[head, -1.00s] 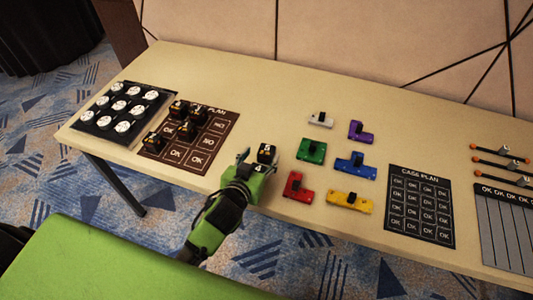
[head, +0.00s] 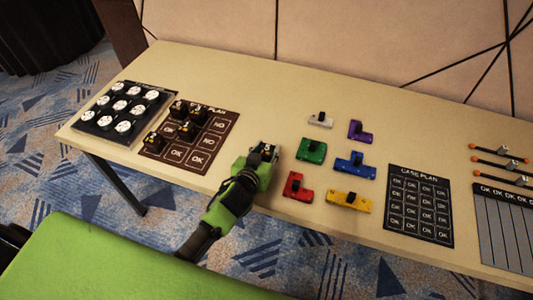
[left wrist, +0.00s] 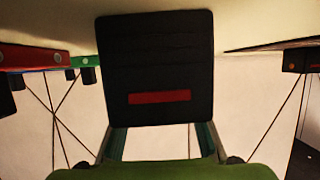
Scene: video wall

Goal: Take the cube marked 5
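The dark cube marked 5 (head: 267,148) sits near the table's front edge, between the brown plan board and the coloured blocks. My left gripper (head: 264,157) is right at it, with green finger parts close against its near side and hiding its front face. In the left wrist view a dark cube face with a red bar (left wrist: 158,97) fills the middle, and the fingers (left wrist: 160,140) reach up to its lower edge, partly hidden. Whether the fingers press on the cube I cannot tell. My right gripper is not in view.
Several dark cubes stand on the brown plan board (head: 200,158) to the left, beside a tray of white discs (head: 92,128). Coloured blocks, such as the red one (head: 297,186), lie close to the right. A case plan board (head: 420,205) lies beyond them.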

